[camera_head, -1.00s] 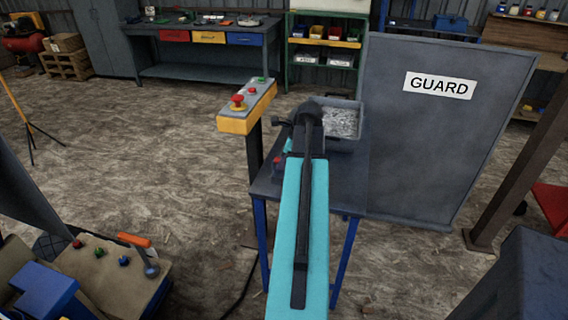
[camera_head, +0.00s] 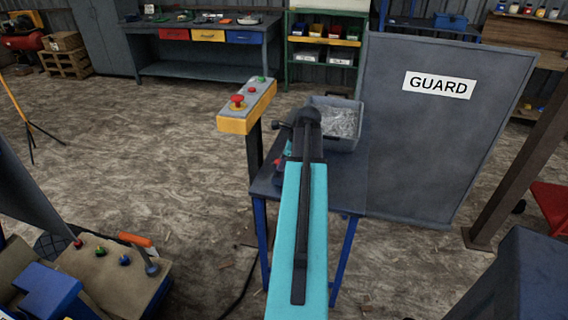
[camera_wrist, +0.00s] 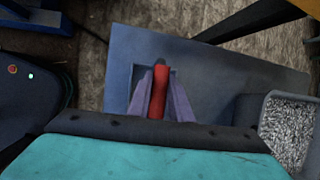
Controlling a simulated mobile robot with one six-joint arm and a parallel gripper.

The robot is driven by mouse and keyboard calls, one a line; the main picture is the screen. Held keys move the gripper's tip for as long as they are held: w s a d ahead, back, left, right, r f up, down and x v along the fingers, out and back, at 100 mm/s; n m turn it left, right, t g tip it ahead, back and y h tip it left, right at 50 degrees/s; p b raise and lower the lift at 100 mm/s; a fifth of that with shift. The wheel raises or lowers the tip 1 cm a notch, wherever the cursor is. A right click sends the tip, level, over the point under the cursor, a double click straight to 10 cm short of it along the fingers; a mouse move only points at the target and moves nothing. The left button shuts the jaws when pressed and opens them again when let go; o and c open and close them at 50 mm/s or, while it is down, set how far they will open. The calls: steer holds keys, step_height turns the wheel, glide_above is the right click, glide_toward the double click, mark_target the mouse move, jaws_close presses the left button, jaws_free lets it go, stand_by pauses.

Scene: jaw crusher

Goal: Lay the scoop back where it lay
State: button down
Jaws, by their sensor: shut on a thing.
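The scoop's red handle (camera_wrist: 158,92) stands out in the wrist view between the two fingers of my gripper (camera_wrist: 159,102). My gripper is shut on this handle. It is over the small grey table (camera_head: 345,188) with blue legs, whose top also fills the middle of the wrist view (camera_wrist: 225,75). A grey shape, perhaps the scoop's pan, shows around the handle; it is hard to tell from the tabletop. I cannot tell whether the scoop touches the table. In the head view my arm hides most of the gripper and scoop.
A grey bin (camera_head: 350,143) of shiny bits stands at the table's back right; it is at the right in the wrist view (camera_wrist: 268,110). A yellow control box (camera_head: 246,107) on a post is left of the table.

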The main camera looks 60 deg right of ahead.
steer(key=shift+f, duration=0.6)
steer(key=c, duration=1.6)
jaws_free()
steer(key=shift+b+v, duration=0.7)
steer(key=shift+v, duration=5.3)
steer(key=shift+a, duration=0.1)
